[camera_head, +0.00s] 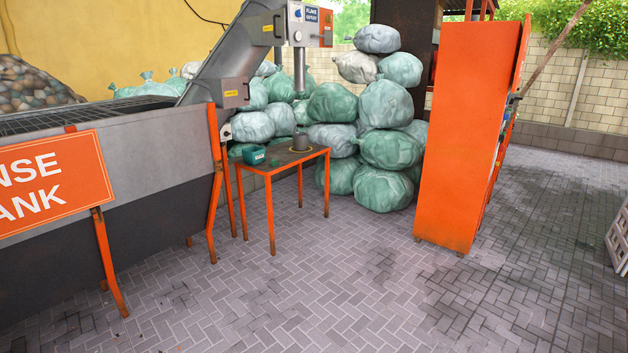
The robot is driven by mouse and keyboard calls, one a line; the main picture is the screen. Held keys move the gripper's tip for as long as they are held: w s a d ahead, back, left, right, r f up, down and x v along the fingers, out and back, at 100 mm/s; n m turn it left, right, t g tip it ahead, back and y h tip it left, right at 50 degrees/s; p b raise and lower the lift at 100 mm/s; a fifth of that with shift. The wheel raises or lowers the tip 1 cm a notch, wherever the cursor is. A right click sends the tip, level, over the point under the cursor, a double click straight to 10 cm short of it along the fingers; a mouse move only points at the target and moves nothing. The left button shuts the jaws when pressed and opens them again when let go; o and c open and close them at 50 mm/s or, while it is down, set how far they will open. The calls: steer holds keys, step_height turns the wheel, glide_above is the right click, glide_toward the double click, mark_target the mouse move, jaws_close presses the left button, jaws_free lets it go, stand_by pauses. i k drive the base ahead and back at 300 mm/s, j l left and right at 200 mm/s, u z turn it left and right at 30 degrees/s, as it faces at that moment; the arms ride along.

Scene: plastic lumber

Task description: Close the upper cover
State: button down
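I cannot tell which part is the upper cover. A grey inclined metal chute (235,62) rises from a long tank (150,150) at the left. A small grey box with a yellow label (236,93) sits low on the chute's side, and a similar box (264,27) sits higher up. A grey unit with blue and orange labels (310,22) is at the chute's top, cut by the frame's upper edge. A tall orange cabinet (463,130) stands right of centre, its right side seen at a steep angle. My gripper is not in view.
A pale slatted object (618,238) is at the right edge. The paved floor (350,285) in front is clear.

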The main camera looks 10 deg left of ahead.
mark_target(269, 28)
steer(key=i+j+u, duration=0.35)
steer(key=i, duration=0.45)
steer(key=i+u, duration=0.4)
steer(key=i, duration=0.4)
